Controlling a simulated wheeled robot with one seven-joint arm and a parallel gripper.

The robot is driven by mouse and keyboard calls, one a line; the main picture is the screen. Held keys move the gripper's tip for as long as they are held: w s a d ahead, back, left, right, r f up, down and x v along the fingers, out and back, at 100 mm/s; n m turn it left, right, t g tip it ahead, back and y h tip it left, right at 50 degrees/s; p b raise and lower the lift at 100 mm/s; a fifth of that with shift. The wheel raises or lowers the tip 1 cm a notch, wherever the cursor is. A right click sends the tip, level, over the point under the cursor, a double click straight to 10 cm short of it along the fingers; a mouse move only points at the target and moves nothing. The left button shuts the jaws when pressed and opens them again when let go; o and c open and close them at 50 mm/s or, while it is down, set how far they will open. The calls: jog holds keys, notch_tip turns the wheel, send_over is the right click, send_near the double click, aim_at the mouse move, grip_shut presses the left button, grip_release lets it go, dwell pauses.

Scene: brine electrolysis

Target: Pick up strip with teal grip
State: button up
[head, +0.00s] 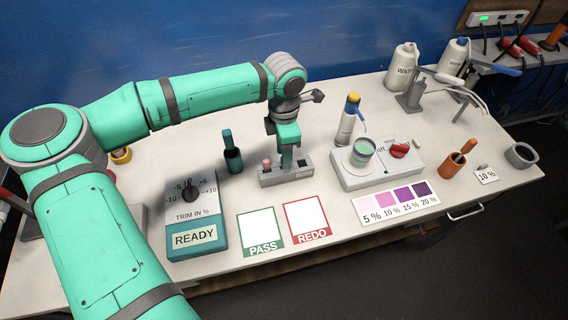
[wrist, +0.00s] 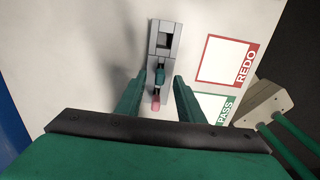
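The strip's teal grip (wrist: 159,76) stands up from a grey slotted rack (wrist: 161,29) in the wrist view. My gripper (wrist: 158,84) is open, with one finger on each side of the teal grip and a visible gap to both. A pink grip (wrist: 155,105) stands in the same rack, close beside the teal one. In the head view my gripper (head: 287,160) points down over the rack (head: 286,180), and the pink grip (head: 266,163) shows to its left. My fingers hide the teal grip there, and the strip's lower part is hidden in the rack.
A dark teal bottle (head: 233,158) stands left of the rack. A trim dial box (head: 193,215) is front left. PASS (head: 262,228) and REDO (head: 306,219) mats lie in front. A stirrer base (head: 350,181) with a cup (head: 361,153) and a yellow-capped bottle (head: 347,122) are right.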

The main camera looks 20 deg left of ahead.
notch_tip(320, 180, down, 2)
jog(key=shift+f, duration=0.1)
grip_shut()
jog(key=shift+w, duration=0.1)
